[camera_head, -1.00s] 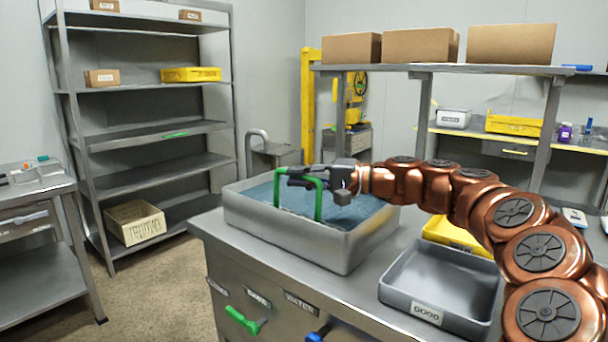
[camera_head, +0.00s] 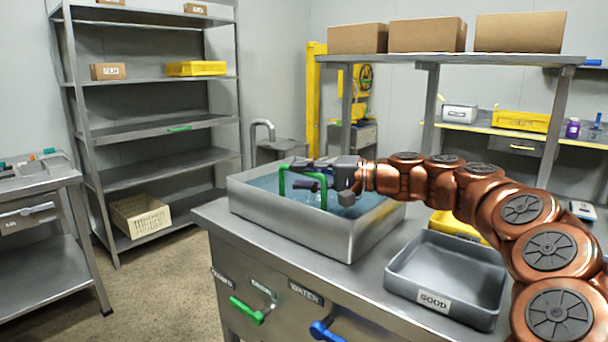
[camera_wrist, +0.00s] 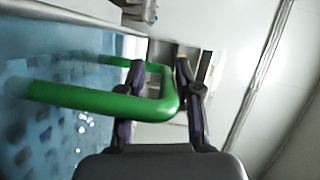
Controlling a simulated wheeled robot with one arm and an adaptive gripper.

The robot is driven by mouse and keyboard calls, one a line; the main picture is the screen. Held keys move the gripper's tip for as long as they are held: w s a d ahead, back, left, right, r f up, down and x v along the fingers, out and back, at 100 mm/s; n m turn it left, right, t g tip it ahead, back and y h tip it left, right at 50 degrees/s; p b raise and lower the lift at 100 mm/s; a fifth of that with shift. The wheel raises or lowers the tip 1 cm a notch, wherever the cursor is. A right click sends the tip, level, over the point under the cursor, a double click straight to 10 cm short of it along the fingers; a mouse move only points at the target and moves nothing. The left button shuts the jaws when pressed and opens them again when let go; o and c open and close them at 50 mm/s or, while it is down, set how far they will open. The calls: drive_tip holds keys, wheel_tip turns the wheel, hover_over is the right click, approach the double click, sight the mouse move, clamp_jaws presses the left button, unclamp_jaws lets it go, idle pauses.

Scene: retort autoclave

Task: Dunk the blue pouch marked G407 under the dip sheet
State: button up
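A green U-shaped handle (camera_head: 303,172) stands up out of the water in the grey basin (camera_head: 345,243). It also shows in the wrist view (camera_wrist: 85,97), its legs running down into the bluish water. My gripper (camera_wrist: 160,64) is at the handle, with one dark finger on each side of its crossbar. A gap shows between the fingers and the bar, so the gripper looks open around it. Whether either finger touches the bar is unclear. The dip sheet under the water cannot be made out. I cannot make out a blue pouch or the marking G407 in either view.
A grey tray marked GOOD (camera_head: 446,285) stands right of the basin, with a yellow bin (camera_head: 460,226) behind it. A raised shelf with cardboard boxes (camera_head: 427,34) is beyond. Green (camera_head: 246,311) and blue (camera_head: 325,330) valve levers are on the bench front. My arm reaches over from the right.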

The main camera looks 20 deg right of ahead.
drive_tip(key=shift+d+r, duration=0.1)
drive_tip(key=v, duration=1.2)
idle(0.4)
